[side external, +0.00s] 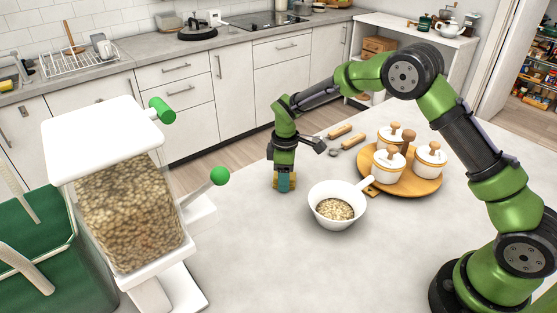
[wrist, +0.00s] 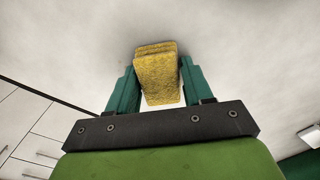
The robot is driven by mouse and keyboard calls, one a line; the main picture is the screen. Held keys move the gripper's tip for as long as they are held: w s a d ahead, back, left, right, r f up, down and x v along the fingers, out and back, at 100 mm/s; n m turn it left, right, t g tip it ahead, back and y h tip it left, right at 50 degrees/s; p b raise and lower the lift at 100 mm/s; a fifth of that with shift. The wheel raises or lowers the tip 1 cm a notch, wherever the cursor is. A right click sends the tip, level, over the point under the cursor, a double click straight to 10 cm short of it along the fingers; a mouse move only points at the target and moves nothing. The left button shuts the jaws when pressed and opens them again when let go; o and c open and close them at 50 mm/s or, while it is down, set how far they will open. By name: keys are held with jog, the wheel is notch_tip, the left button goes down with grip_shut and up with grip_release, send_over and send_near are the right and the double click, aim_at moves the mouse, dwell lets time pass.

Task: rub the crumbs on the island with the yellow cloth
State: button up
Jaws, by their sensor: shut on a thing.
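My gripper (side external: 285,182) is near the left edge of the island (side external: 290,265), left of the white bowl, pointing down. It is shut on the yellow cloth (wrist: 157,75), which shows as a folded yellow block between the two green fingers in the wrist view. In the side view only a small yellow part of the cloth (side external: 279,184) shows at the fingertips, at or just above the island top; I cannot tell whether it touches. I cannot make out any crumbs on the island in either view.
A white bowl (side external: 326,217) with a handle holds grain-like bits close to the right of my gripper. A round wooden tray (side external: 420,188) with lidded white jars stands further right. Two wooden-handled tools (side external: 340,132) lie behind. A grain dispenser (side external: 130,200) fills the left. The front middle is clear.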

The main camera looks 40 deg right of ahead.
aim_at(303, 188)
jog(key=w, duration=0.4)
jog(key=shift+w+f, duration=0.1)
jog(key=shift+w, duration=0.1)
jog(key=shift+d, duration=1.25)
jog(key=shift+s+d, duration=0.15)
jog(key=shift+s, duration=0.75)
jog(key=shift+s+d, duration=0.15)
jog(key=shift+s, duration=0.7)
jog(key=s, duration=0.5)
jog(key=w, duration=0.8)
jog(key=shift+w, duration=0.2)
jog(key=shift+s, duration=2.95)
jog(key=s, duration=0.2)
jog(key=shift+s, duration=0.3)
notch_tip(303, 188, up, 3)
jog(key=shift+w+f, duration=0.1)
jog(key=shift+w, duration=0.05)
jog(key=shift+r, duration=2.75)
